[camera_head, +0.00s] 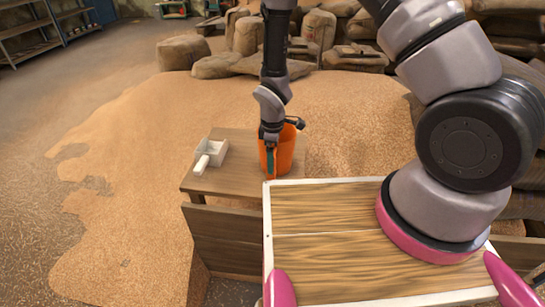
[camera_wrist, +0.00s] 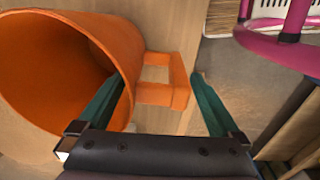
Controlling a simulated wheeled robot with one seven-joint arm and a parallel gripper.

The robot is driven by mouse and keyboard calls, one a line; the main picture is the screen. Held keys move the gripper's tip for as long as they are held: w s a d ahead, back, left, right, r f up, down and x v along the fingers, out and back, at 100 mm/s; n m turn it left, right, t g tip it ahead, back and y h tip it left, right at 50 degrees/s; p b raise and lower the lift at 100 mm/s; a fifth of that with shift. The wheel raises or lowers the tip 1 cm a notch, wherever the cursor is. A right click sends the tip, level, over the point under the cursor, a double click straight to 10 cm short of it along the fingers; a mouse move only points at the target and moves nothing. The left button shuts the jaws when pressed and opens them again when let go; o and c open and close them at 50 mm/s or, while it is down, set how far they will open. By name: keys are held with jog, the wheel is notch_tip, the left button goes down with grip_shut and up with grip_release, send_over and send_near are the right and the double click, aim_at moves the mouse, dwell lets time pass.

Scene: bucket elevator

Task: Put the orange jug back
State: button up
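The orange jug (camera_head: 286,152) stands upright on a small wooden table (camera_head: 225,180). In the wrist view the jug (camera_wrist: 125,35) fills the left side, with its wide mouth facing the camera and its square loop handle (camera_wrist: 180,80) pointing right. My gripper (camera_head: 270,166) is down at the jug's near left side in the head view. In the wrist view my gripper (camera_wrist: 160,78) is open, with its green fingers spread to either side of the handle. The left finger overlaps the jug's wall in the picture. I cannot tell whether either finger touches the jug.
A white scoop (camera_head: 208,152) lies on the table left of the jug. A wooden board with a white rim (camera_head: 325,236) is close in front, beneath my arm. A grain heap (camera_head: 130,130) surrounds the table, with sacks (camera_head: 183,52) behind.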

jog(key=shift+r, duration=0.1)
jog(key=r, duration=1.2)
jog(key=shift+s, duration=0.25)
jog(key=w+d+r+m+t+y, duration=0.1)
jog(key=d+r+m, duration=0.4)
jog(key=r, duration=0.6)
jog(key=w+d+r+m+t, duration=0.1)
jog(key=d+r+m, duration=0.4)
jog(key=r, duration=0.5)
jog(key=s+d+r+m+t, duration=0.2)
jog(key=s+d+r+m, duration=0.3)
jog(key=s+r, duration=0.2)
jog(key=s+d+r+m+t+y, duration=0.1)
jog(key=s+d+r+m+t, duration=0.1)
jog(key=s+d+r+m, duration=0.3)
notch_tip(320, 180, up, 5)
jog(key=shift+s+d+f+t, duration=0.15)
jog(key=shift+s+d+t, duration=0.15)
jog(key=shift+s+d, duration=0.65)
jog(key=shift+s+a, duration=0.15)
jog(key=shift+a, duration=0.05)
